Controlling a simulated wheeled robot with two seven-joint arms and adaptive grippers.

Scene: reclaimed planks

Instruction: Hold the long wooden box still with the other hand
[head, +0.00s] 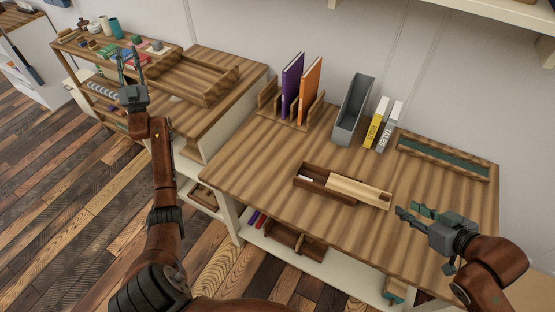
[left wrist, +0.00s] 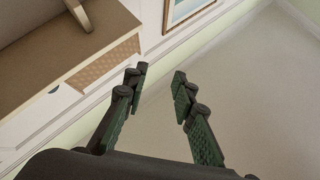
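The long wooden box (head: 314,187) lies on the plank-topped table (head: 250,177), dark brown with a lighter flat lid (head: 359,190) that covers its right part and sticks out past its right end. The left part of the box is uncovered, and something pale shows inside. My right gripper (head: 415,213) is open and empty, just right of the lid's end and apart from it. My left gripper (head: 130,62) is open and empty, raised at the far left, well away from the box. Its open fingers also show in the left wrist view (left wrist: 158,88).
Behind the box stand a purple book (head: 291,84) and an orange book (head: 310,90) in a wooden rack, a grey bin (head: 352,112), and yellow and grey books (head: 377,122). A long tray (head: 443,157) lies at back right. The tabletop left of the box is clear.

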